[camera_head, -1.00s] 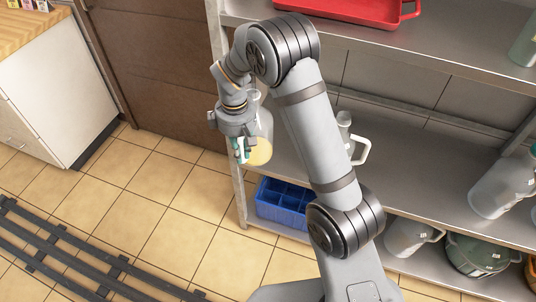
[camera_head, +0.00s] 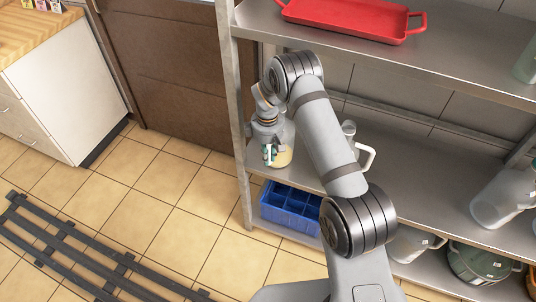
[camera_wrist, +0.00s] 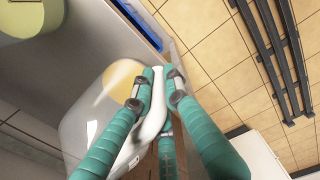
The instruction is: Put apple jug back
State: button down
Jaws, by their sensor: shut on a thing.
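The apple jug is a clear jug with a white handle and a little pale yellow liquid at its base. In the head view the jug (camera_head: 283,157) is at the left end of the middle shelf, partly hidden by my arm. In the wrist view the jug (camera_wrist: 85,125) lies left of the fingers. My gripper (camera_head: 270,153) is shut on its white handle (camera_wrist: 152,118); the teal fingers (camera_wrist: 160,92) close around it. I cannot tell whether the jug's base touches the shelf. The middle shelf (camera_head: 425,165) is grey metal.
A white-handled jug (camera_head: 364,157) stands to the right on the same shelf, partly behind my arm. A large clear jug (camera_head: 500,195) is further right. A blue divided crate (camera_head: 290,207) sits below. A red tray (camera_head: 350,18) is above. A shelf post (camera_head: 235,110) stands close left.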

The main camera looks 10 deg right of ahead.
aim_at(268, 146)
jog(key=shift+f, duration=0.15)
jog(key=c, duration=1.8)
grip_release()
jog(key=shift+o, duration=0.3)
notch_tip(268, 146, up, 8)
jog(key=shift+s+b, duration=0.1)
jog(key=shift+b, duration=0.4)
jog(key=shift+f, duration=0.1)
